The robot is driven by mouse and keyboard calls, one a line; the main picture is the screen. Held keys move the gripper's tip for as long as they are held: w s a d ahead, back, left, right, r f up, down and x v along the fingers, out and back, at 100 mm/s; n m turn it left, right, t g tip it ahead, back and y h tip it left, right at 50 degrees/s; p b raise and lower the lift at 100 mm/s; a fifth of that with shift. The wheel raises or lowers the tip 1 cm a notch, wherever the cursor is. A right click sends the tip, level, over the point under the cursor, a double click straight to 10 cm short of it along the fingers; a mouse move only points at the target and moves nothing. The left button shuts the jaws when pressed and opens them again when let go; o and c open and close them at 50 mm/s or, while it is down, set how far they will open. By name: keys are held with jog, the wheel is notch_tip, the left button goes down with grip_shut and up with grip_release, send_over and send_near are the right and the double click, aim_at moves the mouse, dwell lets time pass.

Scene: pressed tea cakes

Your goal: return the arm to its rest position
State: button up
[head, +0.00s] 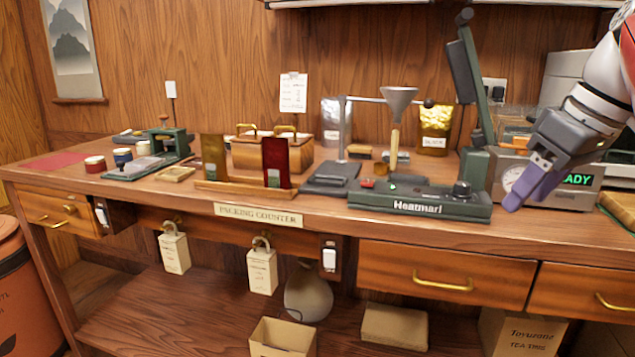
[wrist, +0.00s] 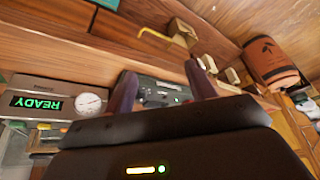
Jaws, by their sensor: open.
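My gripper (head: 532,180) is at the right of the head view, in front of the grey machine with the green READY display (head: 577,180). Its purple fingers point down and to the left. In the wrist view the two fingers (wrist: 162,92) stand apart with nothing held between them. My white and grey arm comes in from the upper right edge of the head view. The Heatmarl sealer (head: 420,200) sits on the counter left of my gripper, its lever arm raised. It also shows in the wrist view (wrist: 160,88), beyond the fingers.
The counter (head: 320,213) holds a funnel on a stand (head: 398,98), a wooden box with brass handles (head: 265,153), two upright pouches and several small jars. A wooden board (head: 620,208) lies at the right edge. Drawers with brass handles (head: 443,283) sit below.

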jog(key=s+a+f+m, duration=0.2)
jog(key=s+a+f, duration=0.1)
jog(key=f, duration=0.6)
jog(key=s+a+f+m+t+h, duration=0.1)
jog(key=s+a+f, duration=0.3)
jog(key=f, duration=0.5)
jog(key=s+a+f+m+h, duration=0.1)
jog(key=s+a+f, duration=0.3)
jog(key=f, duration=0.6)
jog(key=shift+a+m+t, duration=0.3)
jog(key=shift+a+m, duration=0.5)
jog(key=shift+a, duration=0.05)
